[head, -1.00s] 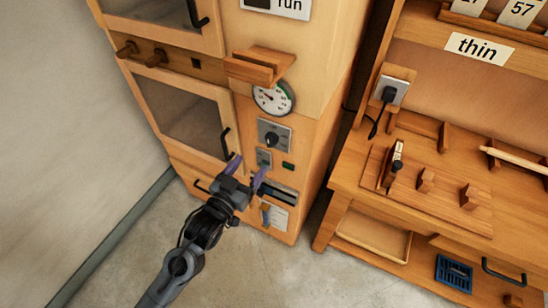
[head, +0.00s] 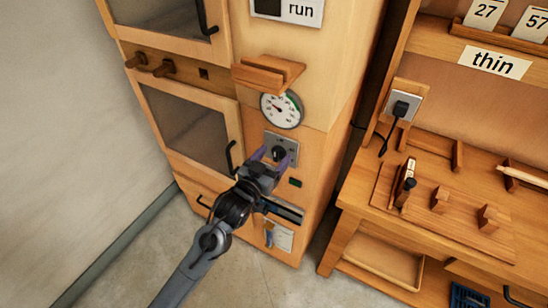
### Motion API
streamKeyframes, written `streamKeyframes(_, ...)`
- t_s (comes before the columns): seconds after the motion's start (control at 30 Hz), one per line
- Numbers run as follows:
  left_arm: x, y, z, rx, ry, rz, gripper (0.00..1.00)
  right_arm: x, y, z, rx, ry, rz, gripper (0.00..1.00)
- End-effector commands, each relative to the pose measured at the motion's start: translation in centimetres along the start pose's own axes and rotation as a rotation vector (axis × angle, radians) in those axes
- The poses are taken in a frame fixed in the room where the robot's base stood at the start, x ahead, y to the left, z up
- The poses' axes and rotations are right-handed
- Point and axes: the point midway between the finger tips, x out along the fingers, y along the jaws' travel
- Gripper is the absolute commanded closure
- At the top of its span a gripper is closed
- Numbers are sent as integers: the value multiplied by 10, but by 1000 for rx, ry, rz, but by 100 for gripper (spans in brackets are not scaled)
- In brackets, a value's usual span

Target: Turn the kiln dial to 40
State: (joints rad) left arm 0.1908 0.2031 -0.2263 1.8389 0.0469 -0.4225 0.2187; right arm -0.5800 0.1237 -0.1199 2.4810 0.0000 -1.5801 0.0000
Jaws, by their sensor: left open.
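The kiln dial (head: 279,152) is a dark round knob on a grey plate (head: 290,142), on the front of the wooden kiln cabinet below the gauge. My left gripper (head: 273,158) is in front of the dial's plate, with its purple fingers open, one on each side of the knob. I cannot tell whether the fingers touch the knob. The dial's markings are too small to read. The round white gauge (head: 281,110) above has a needle and a green band. My right gripper is not in view.
A wooden ledge (head: 268,74) juts out above the gauge. A cabinet door with a dark handle (head: 232,157) is left of the dial. A green indicator (head: 295,183) and a dark slot (head: 284,208) are below. A workbench (head: 372,211) stands at right.

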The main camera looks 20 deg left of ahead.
Motion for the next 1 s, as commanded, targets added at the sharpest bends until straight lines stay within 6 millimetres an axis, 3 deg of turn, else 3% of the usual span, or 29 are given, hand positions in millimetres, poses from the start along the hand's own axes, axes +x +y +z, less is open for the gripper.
streamKeyframes(0.43,8,0,0,0,0,1,29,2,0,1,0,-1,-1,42)
streamKeyframes(0.8,8,0,0,0,0,0,85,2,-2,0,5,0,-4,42)
streamKeyframes(1.0,8,0,-1,13,-1,0,85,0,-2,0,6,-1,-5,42)
